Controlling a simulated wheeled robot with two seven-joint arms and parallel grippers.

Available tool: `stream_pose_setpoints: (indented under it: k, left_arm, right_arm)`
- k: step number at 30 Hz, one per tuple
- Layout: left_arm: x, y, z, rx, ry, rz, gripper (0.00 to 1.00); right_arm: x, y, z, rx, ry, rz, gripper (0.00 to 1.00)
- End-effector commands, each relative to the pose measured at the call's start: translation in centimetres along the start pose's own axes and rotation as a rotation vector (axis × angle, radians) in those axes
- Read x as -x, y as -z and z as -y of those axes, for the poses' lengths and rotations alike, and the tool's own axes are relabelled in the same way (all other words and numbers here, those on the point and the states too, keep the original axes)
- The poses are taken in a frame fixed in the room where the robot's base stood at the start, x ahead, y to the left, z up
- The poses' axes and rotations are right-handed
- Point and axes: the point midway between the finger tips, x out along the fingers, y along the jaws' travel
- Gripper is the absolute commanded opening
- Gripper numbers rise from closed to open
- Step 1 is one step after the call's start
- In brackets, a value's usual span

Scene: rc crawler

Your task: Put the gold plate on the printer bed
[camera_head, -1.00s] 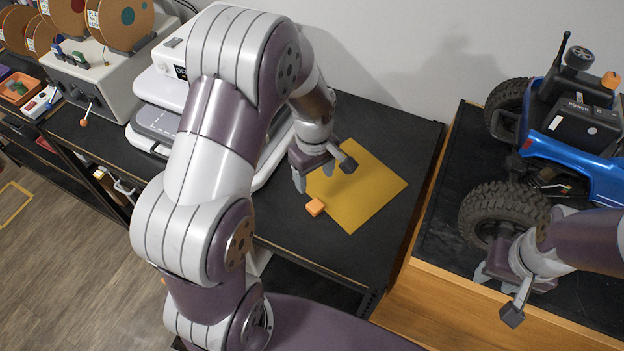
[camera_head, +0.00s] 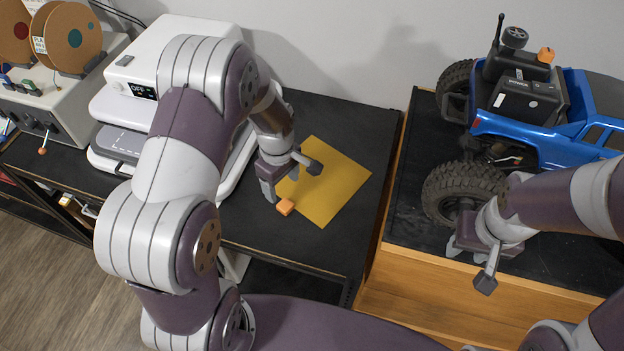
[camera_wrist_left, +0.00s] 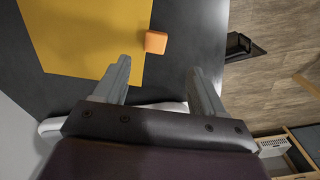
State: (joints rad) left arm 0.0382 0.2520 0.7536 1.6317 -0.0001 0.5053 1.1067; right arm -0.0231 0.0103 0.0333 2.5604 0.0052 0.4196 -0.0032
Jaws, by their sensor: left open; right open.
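The gold plate (camera_head: 335,188) is a flat square sheet lying on the black tabletop, with an orange tab (camera_head: 285,207) at its near-left edge. It also shows in the left wrist view (camera_wrist_left: 90,35). My left gripper (camera_head: 292,180) is open and empty above the plate's left part. In the left wrist view the orange tab (camera_wrist_left: 155,42) lies just beyond and between the open fingers. The printer is white with an OFF display (camera_head: 143,91); a grey bed-like surface (camera_head: 124,141) shows at its front, partly hidden by my left arm. My right gripper (camera_head: 470,266) is open near the truck.
A blue RC crawler truck (camera_head: 545,130) stands on a black mat on the right-hand wooden bench. A grey box with spools (camera_head: 70,40) stands at the far left. The black tabletop (camera_head: 345,125) is clear behind the plate.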

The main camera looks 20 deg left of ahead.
Motion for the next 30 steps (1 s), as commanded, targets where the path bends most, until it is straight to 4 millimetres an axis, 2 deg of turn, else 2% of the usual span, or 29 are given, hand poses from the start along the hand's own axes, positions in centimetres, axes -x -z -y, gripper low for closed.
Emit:
stream_pose_setpoints:
  k: [3,8,11,14,16,19,24,25,26,30]
  left_arm:
    - [-2.4,-0.1,0.1,-0.002,0.005,0.002,0.70]
    - [-4.6,0.0,0.0,-0.004,0.000,0.000,0.70]
    - [-5.8,0.1,-0.1,-0.004,0.004,0.002,0.70]
    - [-7.6,0.3,-0.2,-0.005,0.004,0.002,0.70]
    - [-8.9,0.3,-0.3,-0.005,0.002,0.001,0.70]
    - [-9.8,0.3,-0.3,-0.005,0.001,0.000,0.70]
    - [-10.0,0.3,-0.4,-0.005,-0.001,0.000,0.70]
    - [-10.0,0.3,-0.4,-0.005,-0.001,0.000,0.67]
    - [-10.0,0.3,-0.4,-0.005,-0.001,0.000,0.57]
    - [-10.0,0.3,-0.4,-0.005,-0.001,0.000,0.12]
  right_arm:
    - [1.1,0.1,0.0,0.000,0.000,0.000,0.43]
    - [1.6,0.2,0.0,0.000,0.000,0.000,0.43]
    - [2.7,0.3,0.0,0.000,0.000,0.000,0.43]
    - [3.8,0.5,0.0,0.000,0.000,0.000,0.43]
    - [3.9,0.5,0.0,0.000,0.000,0.000,0.43]
    - [3.9,0.5,0.0,0.000,0.000,0.000,0.43]
    - [3.8,0.5,0.0,0.000,0.000,0.000,0.43]
    - [3.8,0.5,0.0,0.000,0.000,0.000,0.43]
    - [3.8,0.5,0.0,0.000,0.000,0.000,0.43]
    - [3.8,0.5,0.0,0.000,0.000,0.000,0.43]
